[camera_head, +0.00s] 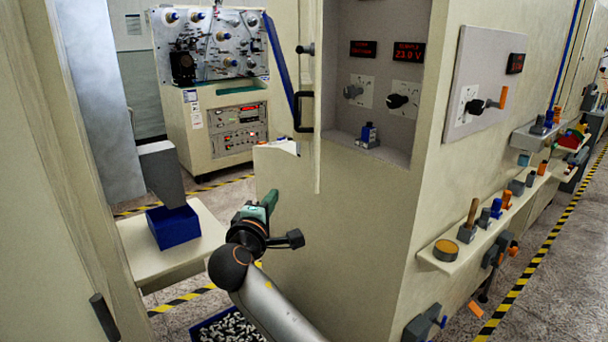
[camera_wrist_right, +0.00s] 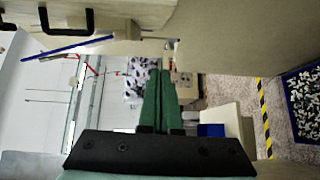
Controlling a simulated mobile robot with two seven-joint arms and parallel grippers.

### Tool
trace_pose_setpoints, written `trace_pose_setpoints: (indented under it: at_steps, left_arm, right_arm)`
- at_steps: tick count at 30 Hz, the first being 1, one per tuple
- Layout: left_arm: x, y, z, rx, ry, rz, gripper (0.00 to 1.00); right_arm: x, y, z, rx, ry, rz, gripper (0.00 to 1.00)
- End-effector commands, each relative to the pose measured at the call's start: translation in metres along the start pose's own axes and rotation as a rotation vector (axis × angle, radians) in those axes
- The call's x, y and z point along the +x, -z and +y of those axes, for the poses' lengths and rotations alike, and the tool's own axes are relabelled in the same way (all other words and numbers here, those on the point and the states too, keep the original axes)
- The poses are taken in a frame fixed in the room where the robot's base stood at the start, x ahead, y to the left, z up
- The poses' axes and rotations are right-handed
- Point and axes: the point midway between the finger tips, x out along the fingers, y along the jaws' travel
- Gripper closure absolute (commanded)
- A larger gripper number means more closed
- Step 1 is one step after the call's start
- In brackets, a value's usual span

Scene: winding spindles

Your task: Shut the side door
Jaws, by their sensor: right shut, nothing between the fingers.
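The side door (camera_head: 318,90) looks to be the cream panel seen nearly edge-on, standing open at the left of a recess in the cabinet. A black bar handle (camera_head: 304,112) sticks out on its left face. The handle also shows at the top left of the right wrist view (camera_wrist_right: 67,20). My right gripper (camera_head: 271,198) is below and left of the handle, apart from the door. Its green fingers (camera_wrist_right: 158,98) are closed together with nothing between them. My left gripper is not in view.
A white side table (camera_head: 205,238) with a blue bin (camera_head: 172,226) stands left of my arm. A blue crate of small parts (camera_head: 203,328) is on the floor. A shelf (camera_head: 455,255) lines the right wall.

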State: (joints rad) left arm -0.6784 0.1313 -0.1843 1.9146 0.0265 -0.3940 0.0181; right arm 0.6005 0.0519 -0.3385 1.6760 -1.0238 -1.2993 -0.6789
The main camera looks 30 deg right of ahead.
Motion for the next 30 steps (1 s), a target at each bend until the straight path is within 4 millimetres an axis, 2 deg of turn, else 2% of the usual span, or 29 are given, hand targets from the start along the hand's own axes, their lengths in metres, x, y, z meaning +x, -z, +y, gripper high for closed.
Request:
trace_pose_setpoints:
  at_steps: [1,3,8,18,22,24,30]
  left_arm:
    - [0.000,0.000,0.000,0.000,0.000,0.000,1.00]
    - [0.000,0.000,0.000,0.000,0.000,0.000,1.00]
    - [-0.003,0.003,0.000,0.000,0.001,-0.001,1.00]
    - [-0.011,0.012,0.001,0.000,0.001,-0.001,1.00]
    - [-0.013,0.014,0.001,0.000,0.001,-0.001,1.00]
    - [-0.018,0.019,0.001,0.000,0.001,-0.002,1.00]
    - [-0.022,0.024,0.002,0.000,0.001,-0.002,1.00]
  right_arm:
    - [0.001,-0.001,0.012,-0.004,-0.018,-0.020,1.00]
    - [0.002,-0.004,0.021,-0.009,-0.030,-0.038,1.00]
    - [0.017,-0.006,0.026,-0.013,-0.037,-0.047,1.00]
    - [0.084,-0.009,0.028,-0.012,-0.035,-0.046,1.00]
    - [0.105,-0.011,0.029,-0.011,-0.034,-0.044,1.00]
    - [0.105,-0.025,0.029,-0.011,-0.035,-0.044,1.00]
    - [0.108,-0.044,0.027,-0.010,-0.034,-0.043,1.00]
